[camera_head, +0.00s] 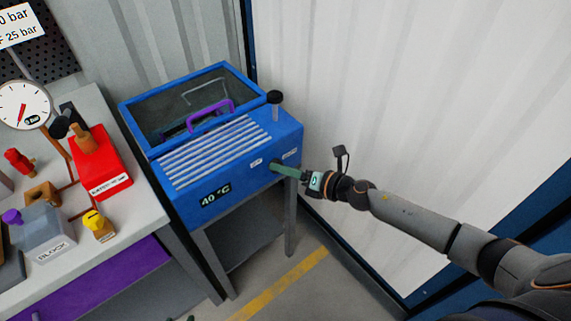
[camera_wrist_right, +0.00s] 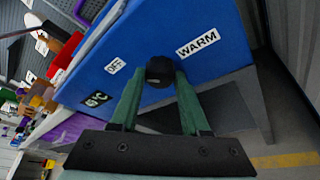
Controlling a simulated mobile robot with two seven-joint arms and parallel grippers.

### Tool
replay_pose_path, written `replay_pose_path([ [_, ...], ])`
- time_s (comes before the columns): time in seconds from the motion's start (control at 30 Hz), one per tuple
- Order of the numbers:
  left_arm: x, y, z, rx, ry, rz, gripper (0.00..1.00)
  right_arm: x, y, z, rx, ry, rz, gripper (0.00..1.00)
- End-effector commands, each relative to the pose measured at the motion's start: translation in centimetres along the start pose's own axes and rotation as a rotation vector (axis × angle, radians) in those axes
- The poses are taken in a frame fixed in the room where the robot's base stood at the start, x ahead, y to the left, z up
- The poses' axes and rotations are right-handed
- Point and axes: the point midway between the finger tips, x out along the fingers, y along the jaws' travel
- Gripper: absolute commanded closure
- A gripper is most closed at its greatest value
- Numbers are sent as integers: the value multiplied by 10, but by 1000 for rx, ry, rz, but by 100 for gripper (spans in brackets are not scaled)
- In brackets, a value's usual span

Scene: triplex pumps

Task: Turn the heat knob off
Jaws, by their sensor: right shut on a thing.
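The heat knob (camera_wrist_right: 159,68) is a black round knob on the front of a blue heater box (camera_head: 233,165). In the wrist view it sits between a white OFF label (camera_wrist_right: 115,66) on the left and a WARM label (camera_wrist_right: 198,43) on the right. My right gripper (camera_head: 281,169) has its green fingers on both sides of the knob, shut on it; the fingers also show in the wrist view (camera_wrist_right: 160,80). Which way the knob points cannot be made out. My left gripper is not in view.
The box has a glass lid (camera_head: 170,105) with a purple handle (camera_head: 210,114) and stands on grey legs. A workbench (camera_head: 150,210) at the left holds a red block (camera_head: 101,165), a gauge (camera_head: 24,104) and valves. A pale corrugated wall is close behind my right arm.

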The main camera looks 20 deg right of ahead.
Motion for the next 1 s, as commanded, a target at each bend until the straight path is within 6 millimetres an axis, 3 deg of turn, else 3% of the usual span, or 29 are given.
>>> replay_pose_path([
  [0.5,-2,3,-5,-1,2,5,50,0,0,0,-23,0,-9,100],
  [0.53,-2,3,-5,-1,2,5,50,0,0,0,-23,0,-9,53],
  [0.8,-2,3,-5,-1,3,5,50,0,0,0,-20,0,-8,24],
  [1.0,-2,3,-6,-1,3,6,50,0,0,0,-19,0,-8,24],
])
